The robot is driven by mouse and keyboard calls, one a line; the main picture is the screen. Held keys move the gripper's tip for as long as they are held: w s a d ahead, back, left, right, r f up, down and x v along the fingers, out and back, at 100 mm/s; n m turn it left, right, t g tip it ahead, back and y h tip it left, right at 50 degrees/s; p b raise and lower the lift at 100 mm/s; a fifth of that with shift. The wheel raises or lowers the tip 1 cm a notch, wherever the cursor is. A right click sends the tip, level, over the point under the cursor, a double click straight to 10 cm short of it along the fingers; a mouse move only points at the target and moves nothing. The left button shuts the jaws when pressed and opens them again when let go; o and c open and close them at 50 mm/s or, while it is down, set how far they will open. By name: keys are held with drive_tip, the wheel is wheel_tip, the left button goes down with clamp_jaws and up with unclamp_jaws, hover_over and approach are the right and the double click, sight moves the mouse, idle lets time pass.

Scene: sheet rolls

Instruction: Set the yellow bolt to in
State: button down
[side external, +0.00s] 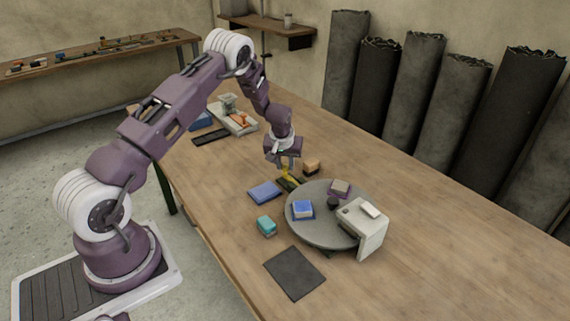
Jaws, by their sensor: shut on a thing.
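The yellow bolt (289,178) shows as a small yellow piece on a dark narrow base, just left of the grey round turntable (325,238). My gripper (287,171) points down over it and is shut on it. The fingers hide part of the bolt. How far in or out the bolt sits is too small to tell.
Close by are a blue pad (264,192), a tan block (311,166) and a teal block (266,226). The turntable carries a blue block (302,210), a mauve block (340,188) and a white housing (370,230). A dark mat (294,272) lies in front. The table's right side is clear.

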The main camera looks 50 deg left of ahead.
sight(291, 180)
idle(0.6)
drive_tip(key=shift+d, duration=1.7)
drive_tip(key=c, duration=1.1)
unclamp_jaws()
drive_tip(key=shift+c, duration=0.2)
drive_tip(key=v, duration=0.7)
